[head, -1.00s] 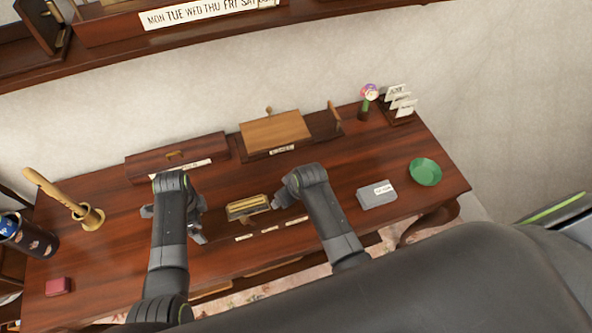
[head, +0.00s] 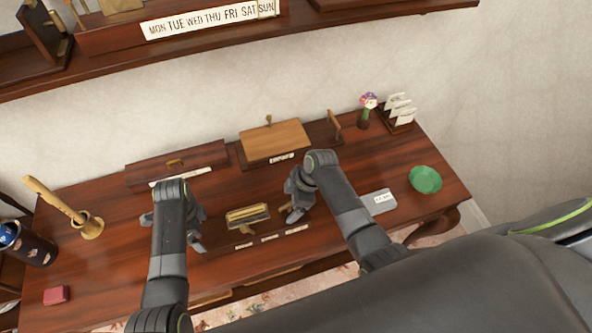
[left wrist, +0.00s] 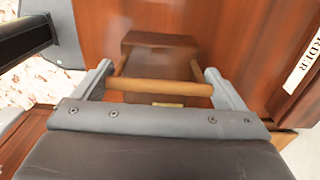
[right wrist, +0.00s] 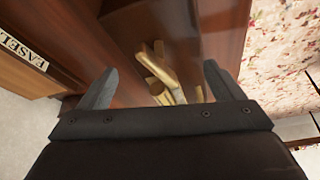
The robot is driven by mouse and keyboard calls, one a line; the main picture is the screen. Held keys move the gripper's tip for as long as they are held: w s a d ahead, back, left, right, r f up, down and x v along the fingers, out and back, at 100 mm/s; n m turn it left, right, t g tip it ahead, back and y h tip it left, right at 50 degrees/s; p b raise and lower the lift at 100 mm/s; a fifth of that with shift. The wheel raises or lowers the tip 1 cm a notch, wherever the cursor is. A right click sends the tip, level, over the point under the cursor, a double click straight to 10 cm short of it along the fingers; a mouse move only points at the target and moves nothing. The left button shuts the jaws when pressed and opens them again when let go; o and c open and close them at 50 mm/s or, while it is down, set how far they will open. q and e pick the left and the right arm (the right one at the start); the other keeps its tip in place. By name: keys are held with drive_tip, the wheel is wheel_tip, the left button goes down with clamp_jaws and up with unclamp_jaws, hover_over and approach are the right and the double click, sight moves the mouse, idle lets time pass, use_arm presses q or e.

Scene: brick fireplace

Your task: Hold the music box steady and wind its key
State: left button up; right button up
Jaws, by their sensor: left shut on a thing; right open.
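The music box appears to be the brass-topped piece (head: 247,215) in the middle of the desk's front part. In the right wrist view, brass parts (right wrist: 160,70) lie just past my right fingers; they may include the key, but its shape is unclear. My left gripper (head: 178,226) is left of the brass top. In the left wrist view, its fingers are shut on a wooden bar (left wrist: 160,87), with a reddish-brown wooden block (left wrist: 160,42) beyond. Whether the bar belongs to the music box is unclear. My right gripper (head: 292,205) is open and empty, just right of the brass top.
A dark strip with white labels (head: 270,238) runs along the desk's front. A grey box (head: 379,201) and green dish (head: 425,179) stand right. A wooden easel-like stand (head: 275,140) is behind. A brass holder (head: 91,226) and red block (head: 56,295) are left.

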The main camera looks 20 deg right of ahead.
drive_tip(key=n+g, duration=0.1)
drive_tip(key=n, duration=0.4)
drive_tip(key=shift+w+g, duration=0.15)
drive_tip(key=shift+g, duration=0.25)
drive_tip(key=v, duration=1.2)
drive_tip(key=shift+f, duration=0.1)
drive_tip(key=m+h, duration=0.4)
drive_tip(key=m, duration=1.3)
approach(289, 203)
drive_tip(key=shift+t, duration=0.4)
drive_tip(key=f, duration=0.8)
drive_tip(key=shift+s+a+f, duration=0.1)
drive_tip(key=shift+s+f, duration=0.25)
drive_tip(key=shift+s, duration=0.05)
drive_tip(key=c, duration=1)
drive_tip(key=shift+m, duration=0.3)
